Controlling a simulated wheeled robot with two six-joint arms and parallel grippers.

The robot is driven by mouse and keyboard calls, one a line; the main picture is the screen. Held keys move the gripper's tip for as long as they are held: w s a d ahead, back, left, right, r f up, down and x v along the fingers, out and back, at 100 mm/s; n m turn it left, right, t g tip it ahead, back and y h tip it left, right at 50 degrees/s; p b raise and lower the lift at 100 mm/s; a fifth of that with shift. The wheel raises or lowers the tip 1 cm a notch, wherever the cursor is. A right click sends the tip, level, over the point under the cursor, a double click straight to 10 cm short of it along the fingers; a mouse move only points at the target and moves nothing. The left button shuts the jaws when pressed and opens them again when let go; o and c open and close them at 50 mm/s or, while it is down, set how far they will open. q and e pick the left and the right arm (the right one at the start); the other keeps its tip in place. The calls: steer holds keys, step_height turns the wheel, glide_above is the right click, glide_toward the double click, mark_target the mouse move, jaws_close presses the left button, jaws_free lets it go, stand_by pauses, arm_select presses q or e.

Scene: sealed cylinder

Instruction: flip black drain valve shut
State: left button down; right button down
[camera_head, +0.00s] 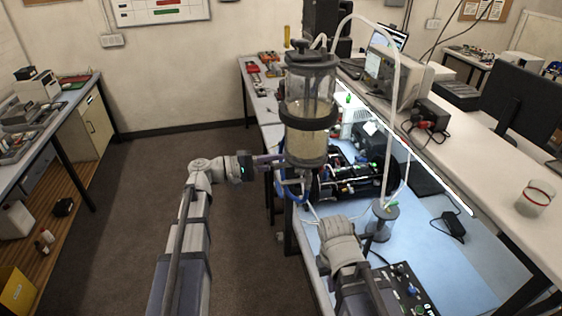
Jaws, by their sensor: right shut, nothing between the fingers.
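The sealed cylinder (308,110) stands upright at the centre, a clear vessel with a dark grey lid, a black band and pale beige contents in its lower part. Blue tubing (291,192) hangs below its base. I cannot pick out the black drain valve among the dark parts under the cylinder. My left gripper (268,160) is at the lower left side of the cylinder; whether its fingers touch anything is too small to tell. My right gripper (314,212) is shut and empty, below the cylinder and close to the tubing.
A dark apparatus (355,178) with wires lies on the lit blue bench (455,265) behind the cylinder. A small capped jar (382,222) with a white tube stands right of my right arm. A control box (403,288) sits at the front. Open floor lies left.

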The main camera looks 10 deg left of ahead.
arm_select(q)
steer(key=shift+r+m, duration=0.3)
steer(key=shift+m, duration=1)
steer(key=c, duration=0.8)
jaws_free()
steer(key=shift+v, duration=3.95)
